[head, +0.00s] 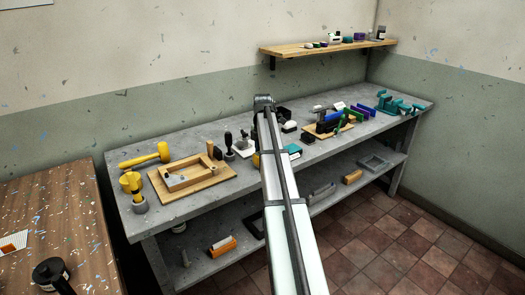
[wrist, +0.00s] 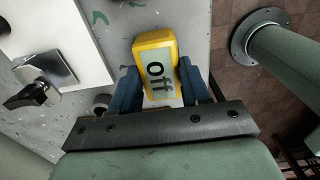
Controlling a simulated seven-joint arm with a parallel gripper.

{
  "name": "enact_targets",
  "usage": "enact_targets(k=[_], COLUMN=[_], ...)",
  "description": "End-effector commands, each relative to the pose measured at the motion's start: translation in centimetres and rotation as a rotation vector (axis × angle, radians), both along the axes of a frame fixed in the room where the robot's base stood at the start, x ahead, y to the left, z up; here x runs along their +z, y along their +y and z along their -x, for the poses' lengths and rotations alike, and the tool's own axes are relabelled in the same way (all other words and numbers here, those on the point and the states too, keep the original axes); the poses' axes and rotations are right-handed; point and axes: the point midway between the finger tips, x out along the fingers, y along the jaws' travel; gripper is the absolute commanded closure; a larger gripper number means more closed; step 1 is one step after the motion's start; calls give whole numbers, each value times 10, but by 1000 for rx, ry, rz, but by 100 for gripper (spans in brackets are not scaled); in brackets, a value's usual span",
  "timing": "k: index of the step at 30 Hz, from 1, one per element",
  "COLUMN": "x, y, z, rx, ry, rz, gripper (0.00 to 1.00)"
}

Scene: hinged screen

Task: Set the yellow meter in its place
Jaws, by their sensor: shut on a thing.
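In the head view my arm hides the gripper and most of the meter; a small yellow patch left of the arm may be the meter. I cannot make out the meter's place.
A white panel with a dark knob (wrist: 32,94) is left of the meter in the wrist view. The grey workbench (head: 225,195) holds a yellow mallet (head: 146,156), a wooden frame on a board (head: 190,178) and several tools. A wooden shelf (head: 325,48) hangs above.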

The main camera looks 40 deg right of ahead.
Motion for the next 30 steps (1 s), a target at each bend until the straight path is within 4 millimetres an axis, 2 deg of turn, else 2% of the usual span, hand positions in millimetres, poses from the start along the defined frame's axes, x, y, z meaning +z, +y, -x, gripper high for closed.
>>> enact_targets(k=[22, 23, 30], x=[-11, -11, -11], y=[0, 0, 0], z=[0, 0, 0], rx=[0, 0, 0], ry=[0, 0, 0], rz=[0, 0, 0], gripper=[84, 53, 30])
